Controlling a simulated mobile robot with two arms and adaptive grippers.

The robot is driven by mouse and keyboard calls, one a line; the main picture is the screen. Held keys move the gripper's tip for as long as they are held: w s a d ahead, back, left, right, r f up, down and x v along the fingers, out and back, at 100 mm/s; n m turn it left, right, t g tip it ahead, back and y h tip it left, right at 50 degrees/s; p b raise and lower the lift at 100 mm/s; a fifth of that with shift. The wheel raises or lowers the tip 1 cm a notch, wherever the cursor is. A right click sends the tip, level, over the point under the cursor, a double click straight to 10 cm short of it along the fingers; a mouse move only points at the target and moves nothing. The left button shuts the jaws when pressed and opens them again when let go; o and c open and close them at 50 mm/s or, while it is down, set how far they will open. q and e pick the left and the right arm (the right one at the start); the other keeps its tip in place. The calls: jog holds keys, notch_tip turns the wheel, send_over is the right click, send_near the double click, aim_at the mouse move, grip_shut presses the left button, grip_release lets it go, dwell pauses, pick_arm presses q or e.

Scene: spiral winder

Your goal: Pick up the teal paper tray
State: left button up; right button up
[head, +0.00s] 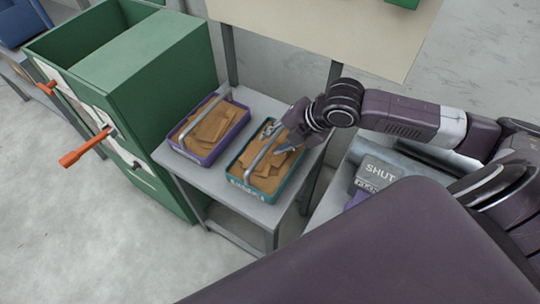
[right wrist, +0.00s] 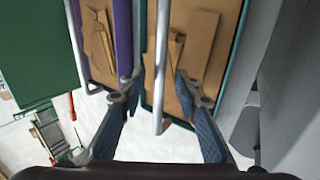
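The teal paper tray (head: 262,196) holds brown paper pieces and stands on a small grey table, at its right side. A grey bar handle (head: 252,165) arches lengthwise over it. My right gripper (head: 278,138) is over the far part of the tray, with its fingers spread. In the right wrist view the tray's teal rim (right wrist: 237,42) shows, and the handle (right wrist: 162,65) runs between the two open fingers without visible contact. The far end of the handle is partly hidden by the gripper in the head view. My left gripper is not in view.
A purple tray (head: 205,157) with a similar handle and paper stands close left on the grey table (head: 213,182). A green machine (head: 150,75) with orange handles is further left. A grey box marked SHUT (head: 378,172) lies right of the table.

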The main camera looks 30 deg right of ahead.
aim_at(270, 142)
jog(key=shift+x, duration=1.55)
jog(key=shift+d, duration=0.1)
grip_shut()
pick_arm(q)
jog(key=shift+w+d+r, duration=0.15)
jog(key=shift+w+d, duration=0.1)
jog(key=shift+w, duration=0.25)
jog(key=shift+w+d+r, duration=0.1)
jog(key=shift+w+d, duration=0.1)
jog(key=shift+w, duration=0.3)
pick_arm(e)
jog(key=shift+w+r, duration=0.1)
jog(key=shift+w, duration=0.05)
jog(key=shift+r, duration=0.5)
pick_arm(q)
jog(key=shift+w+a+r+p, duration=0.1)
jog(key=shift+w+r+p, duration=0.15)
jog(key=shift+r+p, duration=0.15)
pick_arm(e)
notch_tip(270, 142, up, 19)
jog(key=c, duration=0.6)
grip_release()
grip_shut()
